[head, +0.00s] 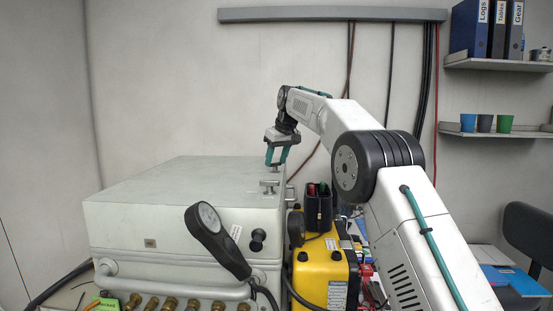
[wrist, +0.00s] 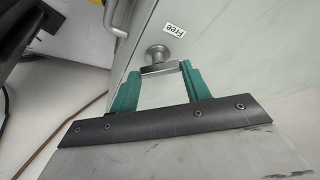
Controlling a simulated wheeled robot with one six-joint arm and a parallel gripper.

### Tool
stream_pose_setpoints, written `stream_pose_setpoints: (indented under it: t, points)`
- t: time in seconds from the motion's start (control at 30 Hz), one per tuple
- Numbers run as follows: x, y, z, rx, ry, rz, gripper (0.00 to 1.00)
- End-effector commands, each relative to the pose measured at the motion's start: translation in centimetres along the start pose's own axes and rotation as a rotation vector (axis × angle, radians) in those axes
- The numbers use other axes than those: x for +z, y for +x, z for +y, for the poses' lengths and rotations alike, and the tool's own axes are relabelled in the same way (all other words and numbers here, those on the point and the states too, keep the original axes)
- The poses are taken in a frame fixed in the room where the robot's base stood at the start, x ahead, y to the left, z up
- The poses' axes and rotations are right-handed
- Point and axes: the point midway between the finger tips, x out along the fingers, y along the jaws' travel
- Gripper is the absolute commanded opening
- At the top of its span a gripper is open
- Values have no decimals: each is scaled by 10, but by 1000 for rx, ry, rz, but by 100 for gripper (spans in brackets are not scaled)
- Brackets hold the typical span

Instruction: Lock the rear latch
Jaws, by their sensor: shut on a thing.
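The air panel is a pale grey case (head: 185,195) with a flat closed lid. My gripper (head: 276,160) is at the lid's rear right edge, pointing down. In the wrist view, the green fingers of my gripper (wrist: 160,80) sit at both ends of the grey metal bar of the rear latch (wrist: 160,69) and are shut on it. The latch's round knob (wrist: 156,53) shows just beyond the bar. A white label reading "Free" (wrist: 173,29) is beside it. In the head view my fingers mostly hide this latch. Another T-shaped latch (head: 269,186) stands nearer the front, clear of my gripper.
A gauge on a black handle (head: 222,238) leans before the case. A yellow unit (head: 320,268) and a black holder (head: 318,208) stand right of it. A metal handle (wrist: 115,18) shows in the wrist view. Cables hang on the rear wall. The air above the lid is free.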

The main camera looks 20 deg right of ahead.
Motion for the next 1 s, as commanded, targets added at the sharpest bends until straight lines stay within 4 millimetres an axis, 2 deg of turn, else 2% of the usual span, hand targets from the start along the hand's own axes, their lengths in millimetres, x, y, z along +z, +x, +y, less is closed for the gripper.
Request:
stream_pose_setpoints:
  t: [0.7,1.0]
  points:
    - [-2,0,-5,209,503,3,24]
    - [-3,-1,-6,263,635,3,24]
